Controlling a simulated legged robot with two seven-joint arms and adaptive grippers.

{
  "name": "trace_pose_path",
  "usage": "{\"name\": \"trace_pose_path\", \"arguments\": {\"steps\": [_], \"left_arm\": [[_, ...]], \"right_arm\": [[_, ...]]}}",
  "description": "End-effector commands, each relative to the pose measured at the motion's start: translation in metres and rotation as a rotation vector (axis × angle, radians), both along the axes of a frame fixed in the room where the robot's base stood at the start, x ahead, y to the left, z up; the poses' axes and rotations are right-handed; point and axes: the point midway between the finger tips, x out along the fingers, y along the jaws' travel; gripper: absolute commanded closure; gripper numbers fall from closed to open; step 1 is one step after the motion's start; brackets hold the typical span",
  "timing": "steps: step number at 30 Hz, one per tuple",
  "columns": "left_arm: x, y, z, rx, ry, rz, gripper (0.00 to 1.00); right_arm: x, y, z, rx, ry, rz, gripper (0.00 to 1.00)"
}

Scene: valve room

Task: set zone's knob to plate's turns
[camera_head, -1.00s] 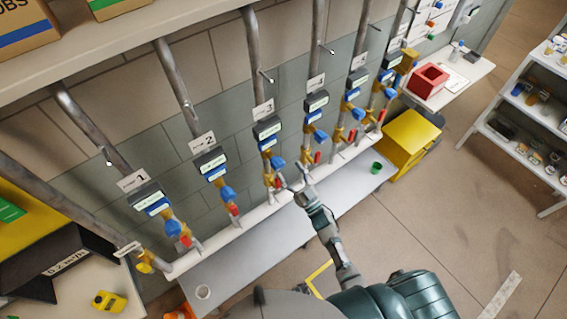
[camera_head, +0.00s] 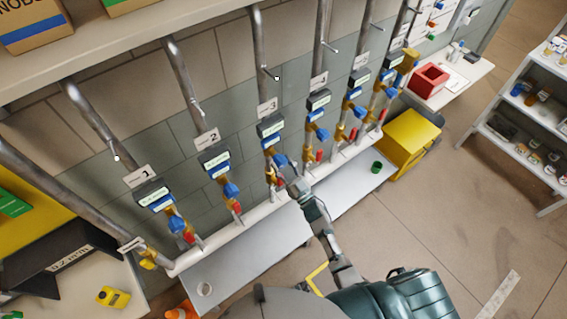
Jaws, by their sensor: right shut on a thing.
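Several zone pipes run down the wall, each with a number plate, a dark box with a lit display, and a blue knob. The zone 3 plate (camera_head: 266,107) is above its display box (camera_head: 270,127). My right gripper (camera_head: 283,170) is at the zone 3 valve, shut on its blue knob (camera_head: 279,160); the gripper partly hides the knob and the brass below. Zone 2 has its plate (camera_head: 207,137) and blue knob (camera_head: 231,190), zone 1 its plate (camera_head: 140,176) and blue knob (camera_head: 176,224). The lit display texts are too small to read. My left gripper is out of view.
A pale bench (camera_head: 240,262) runs below the valves, with a green cup (camera_head: 377,167) on it. A yellow cabinet (camera_head: 408,140) and a red box (camera_head: 430,80) stand to the right. A yellow device (camera_head: 110,297) lies lower left. Open floor lies at right.

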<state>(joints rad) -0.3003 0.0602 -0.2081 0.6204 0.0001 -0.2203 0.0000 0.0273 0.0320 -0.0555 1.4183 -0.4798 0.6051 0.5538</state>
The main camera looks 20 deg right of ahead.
Motion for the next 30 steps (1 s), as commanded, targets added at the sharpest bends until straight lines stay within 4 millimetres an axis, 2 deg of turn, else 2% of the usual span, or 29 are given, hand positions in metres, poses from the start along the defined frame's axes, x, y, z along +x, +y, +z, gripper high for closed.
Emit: {"name": "trace_pose_path", "arguments": {"steps": [1, 3, 10, 14, 17, 24, 30], "left_arm": [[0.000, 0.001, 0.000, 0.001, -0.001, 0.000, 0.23], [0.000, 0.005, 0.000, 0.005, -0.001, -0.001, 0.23], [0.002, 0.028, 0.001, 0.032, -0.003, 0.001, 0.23], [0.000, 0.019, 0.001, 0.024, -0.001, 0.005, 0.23], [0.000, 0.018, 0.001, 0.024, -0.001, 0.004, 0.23], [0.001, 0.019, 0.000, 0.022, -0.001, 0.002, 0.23], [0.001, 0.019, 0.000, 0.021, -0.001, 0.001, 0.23]], "right_arm": [[0.004, -0.008, 0.004, 0.001, -0.002, -0.017, 0.45], [0.004, -0.008, 0.004, 0.000, -0.002, -0.017, 0.28], [0.003, -0.006, 0.003, 0.001, -0.002, -0.012, 0.28], [-0.001, -0.008, 0.001, 0.002, -0.001, -0.011, 0.28], [-0.011, -0.011, -0.005, 0.002, 0.001, -0.011, 0.28], [-0.056, -0.024, -0.026, -0.002, 0.004, -0.011, 0.28], [-0.086, -0.033, -0.040, -0.005, 0.003, -0.012, 0.28]]}}
